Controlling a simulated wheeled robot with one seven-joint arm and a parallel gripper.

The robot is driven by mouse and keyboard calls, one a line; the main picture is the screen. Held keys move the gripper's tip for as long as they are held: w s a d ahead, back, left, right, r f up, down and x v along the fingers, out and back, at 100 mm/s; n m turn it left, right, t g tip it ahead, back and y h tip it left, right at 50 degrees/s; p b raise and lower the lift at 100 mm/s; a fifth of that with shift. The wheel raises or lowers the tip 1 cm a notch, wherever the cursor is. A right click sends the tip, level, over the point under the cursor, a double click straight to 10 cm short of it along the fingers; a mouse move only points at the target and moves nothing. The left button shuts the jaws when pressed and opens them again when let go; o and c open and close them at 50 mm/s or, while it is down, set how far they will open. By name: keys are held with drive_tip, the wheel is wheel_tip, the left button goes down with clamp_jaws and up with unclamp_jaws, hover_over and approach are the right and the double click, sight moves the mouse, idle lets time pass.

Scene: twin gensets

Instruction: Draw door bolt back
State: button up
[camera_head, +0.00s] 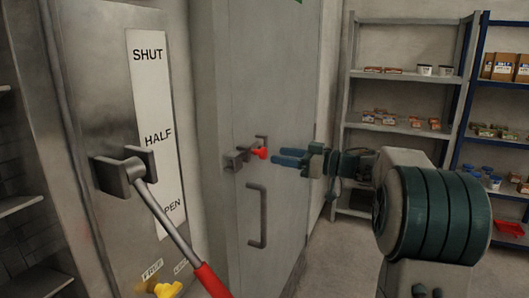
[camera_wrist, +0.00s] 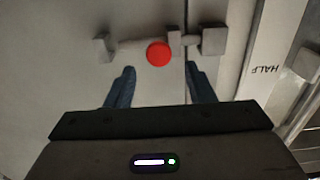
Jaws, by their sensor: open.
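The door bolt (camera_head: 243,155) is a grey metal bar in brackets on the grey door (camera_head: 270,95), with a red knob (camera_head: 261,153) on it. In the wrist view the bolt (camera_wrist: 135,43) spans the door seam, and its red knob (camera_wrist: 158,54) faces me. My gripper (camera_head: 281,158) is just right of the knob in the head view, with blue fingers apart. In the wrist view my gripper (camera_wrist: 161,80) is open, and the knob lies just beyond the fingertips, between their lines. Whether the fingertips touch it, I cannot tell.
A door handle (camera_head: 257,215) is below the bolt. Left is a steel panel marked SHUT, HALF and OPEN (camera_head: 157,130) with a red-gripped lever (camera_head: 165,215) and a yellow knob (camera_head: 167,289). Shelves (camera_head: 400,77) with boxes and tubs stand at the right.

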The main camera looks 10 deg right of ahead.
sight(266, 153)
drive_tip(key=x, duration=0.6)
drive_tip(key=shift+w+a, duration=0.2)
